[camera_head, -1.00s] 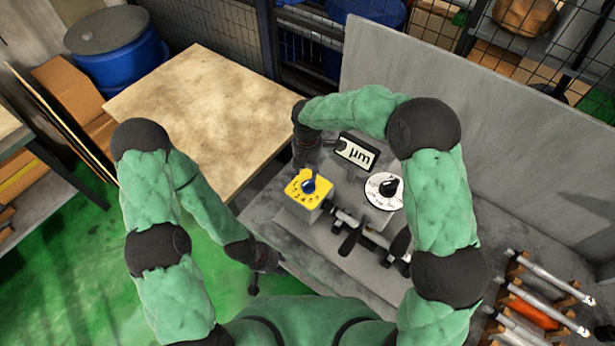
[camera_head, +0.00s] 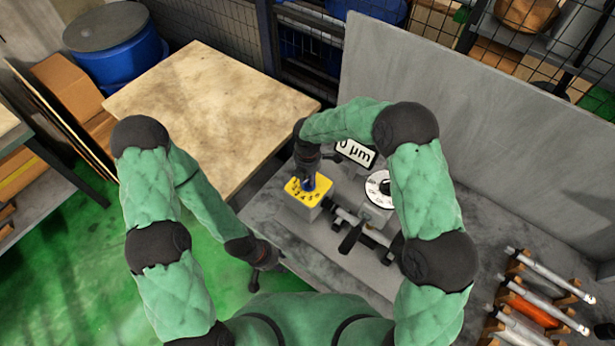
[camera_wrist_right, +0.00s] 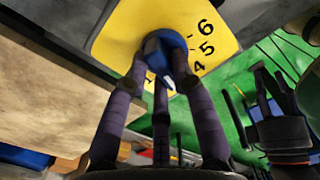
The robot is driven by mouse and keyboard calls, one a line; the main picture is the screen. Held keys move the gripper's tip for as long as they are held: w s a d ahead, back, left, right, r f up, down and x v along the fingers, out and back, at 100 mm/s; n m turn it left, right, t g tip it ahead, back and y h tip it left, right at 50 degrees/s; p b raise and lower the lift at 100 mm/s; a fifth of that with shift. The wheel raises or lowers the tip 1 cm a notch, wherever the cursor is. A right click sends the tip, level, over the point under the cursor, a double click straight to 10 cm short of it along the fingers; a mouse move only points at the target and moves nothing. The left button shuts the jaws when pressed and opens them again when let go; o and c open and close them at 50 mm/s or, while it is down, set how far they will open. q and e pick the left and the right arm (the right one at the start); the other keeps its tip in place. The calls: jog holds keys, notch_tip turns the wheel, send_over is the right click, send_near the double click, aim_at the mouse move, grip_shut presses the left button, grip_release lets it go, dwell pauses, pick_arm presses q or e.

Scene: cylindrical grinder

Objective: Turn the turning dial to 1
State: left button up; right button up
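The turning dial is a blue knob (camera_wrist_right: 166,50) on a yellow plate (camera_wrist_right: 118,28) printed with black numbers. In the right wrist view 6, 5 and 4 show at the right; the lower numbers are partly hidden by my fingers. In the head view the yellow box (camera_head: 304,199) is below my right gripper (camera_head: 309,180), which covers much of the knob. My right gripper's fingers (camera_wrist_right: 160,65) are around the knob; whether they press on it is unclear. My left gripper (camera_head: 263,268) hangs empty with its fingers apart, left of the machine; it also shows in the right wrist view (camera_wrist_right: 268,85).
A display (camera_head: 355,152) partly showing "0 µm" and a white round scale (camera_head: 379,190) sit on the machine beside the box. Black handles (camera_head: 350,240) stick out in front. A wooden table (camera_head: 210,115) is at the left. Rods (camera_head: 540,285) lie on a rack at the right.

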grip_shut()
jog(key=m+b, duration=0.2)
jog(key=m, duration=0.3)
jog(key=shift+w+d+b, duration=0.1)
jog(key=shift+b, duration=0.3)
jog(key=m+b, duration=0.1)
jog(key=m, duration=0.3)
jog(key=shift+d, duration=0.1)
jog(key=shift+m+b, duration=0.7)
jog(key=shift+m, duration=0.7)
jog(key=shift+r, duration=0.1)
jog(key=o, duration=0.9)
grip_release()
jog(key=shift+c, duration=0.2)
